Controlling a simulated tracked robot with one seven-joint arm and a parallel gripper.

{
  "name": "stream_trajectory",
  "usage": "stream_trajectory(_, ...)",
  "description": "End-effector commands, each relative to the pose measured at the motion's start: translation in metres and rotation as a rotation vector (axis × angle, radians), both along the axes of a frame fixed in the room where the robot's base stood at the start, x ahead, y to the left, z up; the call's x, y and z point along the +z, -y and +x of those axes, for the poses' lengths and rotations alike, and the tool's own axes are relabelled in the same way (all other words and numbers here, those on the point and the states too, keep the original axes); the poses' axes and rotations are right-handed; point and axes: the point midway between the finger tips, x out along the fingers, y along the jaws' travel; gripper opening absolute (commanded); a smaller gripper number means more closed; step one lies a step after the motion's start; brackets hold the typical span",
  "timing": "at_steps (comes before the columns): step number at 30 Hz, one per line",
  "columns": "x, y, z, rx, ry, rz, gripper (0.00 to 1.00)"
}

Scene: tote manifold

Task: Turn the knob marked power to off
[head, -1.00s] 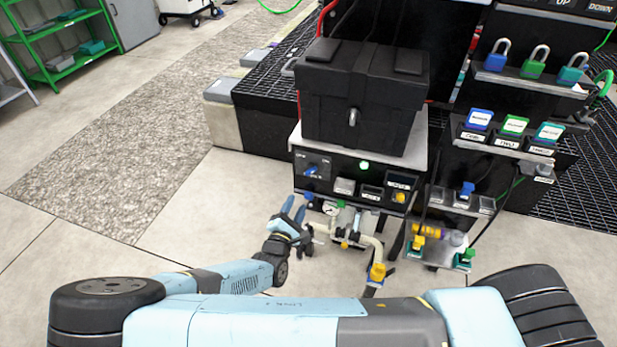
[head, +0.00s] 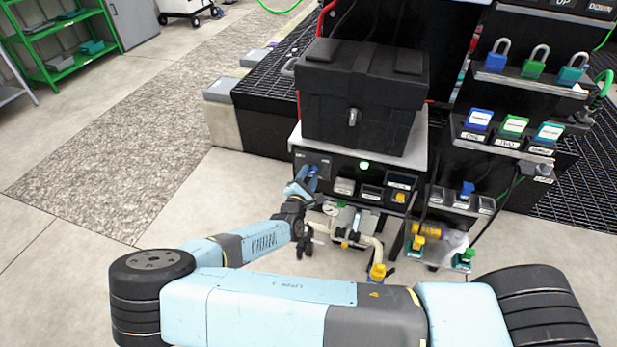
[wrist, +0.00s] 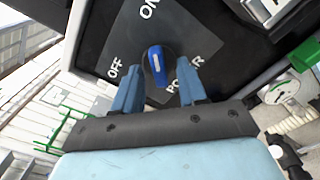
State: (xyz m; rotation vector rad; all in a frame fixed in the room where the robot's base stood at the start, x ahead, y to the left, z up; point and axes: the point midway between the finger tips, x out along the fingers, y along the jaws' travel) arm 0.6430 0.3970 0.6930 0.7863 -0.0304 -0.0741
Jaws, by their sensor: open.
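The power knob (wrist: 157,65) is blue with a white pointer line and sits on a dark grey plate (wrist: 190,28) marked ON, OFF and POWER. In the wrist view the knob stands between the tips of my open gripper (wrist: 157,82), with a gap on each side. The white line runs along the knob's length, nearly upright in that view; which mark it points to is hard to tell. In the head view my gripper (head: 303,180) is in front of the panel's left end and hides most of the knob.
A black lidded box (head: 362,95) stands on top of the panel. A green lamp (head: 364,165) and an orange knob (head: 399,197) are to the right. A gauge and pale pipe (head: 376,250) lie below. Open floor lies left.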

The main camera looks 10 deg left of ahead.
Motion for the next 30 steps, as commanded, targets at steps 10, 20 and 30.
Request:
stream_trajectory(10,-0.0001,0.0001,0.0017,0.0,0.0,-0.001,0.38)
stream_trajectory(20,-0.0003,0.0003,0.0015,0.0,0.0,-0.001,0.06)
stream_trajectory(30,-0.0008,0.0007,0.0013,-0.001,-0.001,-0.005,0.0)
